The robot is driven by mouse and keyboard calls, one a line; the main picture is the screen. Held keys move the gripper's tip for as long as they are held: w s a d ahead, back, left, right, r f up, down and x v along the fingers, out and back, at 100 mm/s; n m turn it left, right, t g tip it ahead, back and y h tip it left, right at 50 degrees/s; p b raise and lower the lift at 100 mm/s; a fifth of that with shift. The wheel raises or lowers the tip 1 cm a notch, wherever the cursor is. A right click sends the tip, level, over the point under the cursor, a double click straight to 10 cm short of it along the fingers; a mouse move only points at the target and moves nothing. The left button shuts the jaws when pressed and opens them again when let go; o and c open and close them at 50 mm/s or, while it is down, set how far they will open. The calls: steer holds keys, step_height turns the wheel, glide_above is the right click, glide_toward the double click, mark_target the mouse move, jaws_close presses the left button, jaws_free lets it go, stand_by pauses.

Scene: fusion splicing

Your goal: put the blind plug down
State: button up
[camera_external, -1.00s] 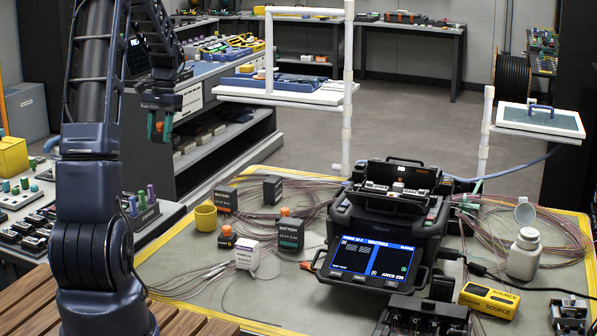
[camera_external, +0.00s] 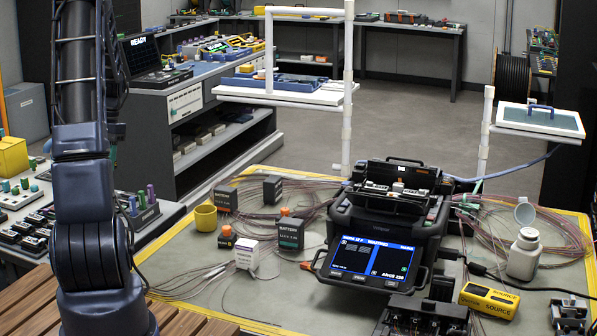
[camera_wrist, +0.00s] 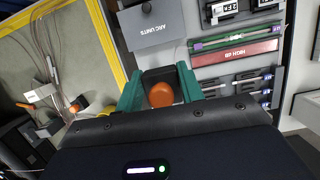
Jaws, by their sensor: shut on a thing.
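In the wrist view my gripper (camera_wrist: 160,88) has its two green fingers closed on the sides of a dark piece with a round orange top, which I take to be the blind plug (camera_wrist: 161,95). The plug sits between the fingertips, seen from above. Its lower end is hidden, so I cannot tell whether it touches anything below. In the external view my own arm hides the gripper and the plug.
Ahead of the fingers lies a grey box marked ARC UNITS (camera_wrist: 150,22). To its right are a red labelled strip (camera_wrist: 235,54) and dark holders (camera_wrist: 245,82). The yellow-edged mat (camera_wrist: 60,50) lies to the left, with a white box (camera_external: 247,254) and loose fibres.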

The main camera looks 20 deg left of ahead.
step_height(320, 180, down, 19)
steer(key=shift+f, duration=0.1)
stand_by(0.5)
steer(key=o, duration=1.1)
steer(key=shift+f, duration=0.1)
steer(key=shift+c, duration=0.2)
steer(key=v, duration=1.2)
steer(key=shift+w+r, duration=0.1)
steer(key=shift+r, duration=0.1)
